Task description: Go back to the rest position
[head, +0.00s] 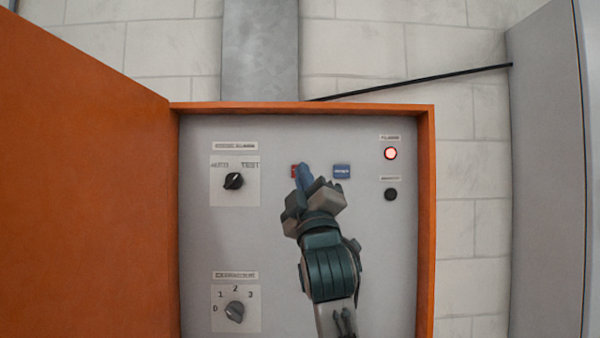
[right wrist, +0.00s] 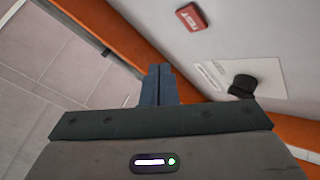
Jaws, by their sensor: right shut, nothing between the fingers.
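My right gripper (head: 302,176) is in front of the grey control panel (head: 290,138) in the head view, its fingers pointing up and partly covering a red button (head: 294,171). In the right wrist view its blue fingers (right wrist: 158,85) are together with nothing between them. A blue button (head: 342,171) is just right of the gripper. A red lamp (head: 390,153) is lit at the upper right of the panel, above a black knob (head: 391,194). My left gripper is not in view.
The orange cabinet door (head: 85,170) stands open on the left. The orange frame (head: 427,220) surrounds the panel. An upper selector (head: 234,181) and a lower selector (head: 235,312) are on the panel's left. A grey cabinet (head: 545,170) stands at the right.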

